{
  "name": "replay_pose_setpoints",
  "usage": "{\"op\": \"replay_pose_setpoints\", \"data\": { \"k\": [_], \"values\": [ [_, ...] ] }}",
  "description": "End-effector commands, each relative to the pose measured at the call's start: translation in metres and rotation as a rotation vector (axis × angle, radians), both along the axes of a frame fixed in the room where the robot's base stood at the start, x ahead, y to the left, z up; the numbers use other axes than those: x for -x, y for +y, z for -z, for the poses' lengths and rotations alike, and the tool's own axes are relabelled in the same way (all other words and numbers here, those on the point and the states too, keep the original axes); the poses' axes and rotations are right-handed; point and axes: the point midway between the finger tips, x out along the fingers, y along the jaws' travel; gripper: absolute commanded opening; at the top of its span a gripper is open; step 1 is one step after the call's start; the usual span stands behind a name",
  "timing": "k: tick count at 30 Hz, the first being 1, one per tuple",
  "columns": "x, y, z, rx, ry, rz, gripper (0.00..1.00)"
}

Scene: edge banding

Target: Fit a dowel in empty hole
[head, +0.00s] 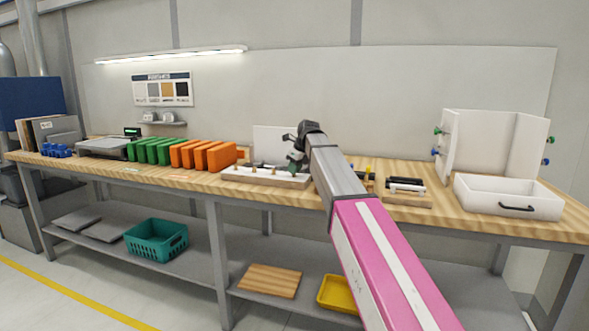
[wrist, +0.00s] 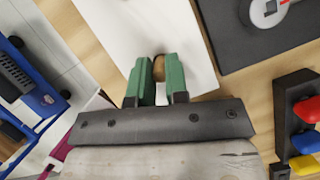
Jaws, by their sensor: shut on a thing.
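My gripper (wrist: 160,82) has green fingers, shut on a brown wooden dowel (wrist: 158,68) whose rounded end shows between the tips in the wrist view. A white panel (wrist: 140,25) lies beyond the fingertips. In the head view my gripper (head: 293,165) is over the right half of a long white board (head: 262,179) on the bench, with small dark and brown spots along it. I cannot tell which spots are holes or dowels. The dowel's lower end and any hole beneath it are hidden.
Orange blocks (head: 208,155) and green blocks (head: 150,150) stand left of the board on the workbench (head: 180,182). A tray of dark tools (head: 406,192) and a white drawer (head: 507,196) are to the right. A rack with coloured handles (wrist: 297,120) is at right in the wrist view.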

Motion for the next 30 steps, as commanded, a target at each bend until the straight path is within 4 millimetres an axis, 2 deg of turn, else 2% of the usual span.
{"op": "replay_pose_setpoints", "data": {
  "k": [30],
  "values": [
    [0.0001, 0.0, 0.0085, 0.0, 0.0, 0.0, 0.0]
  ]
}}
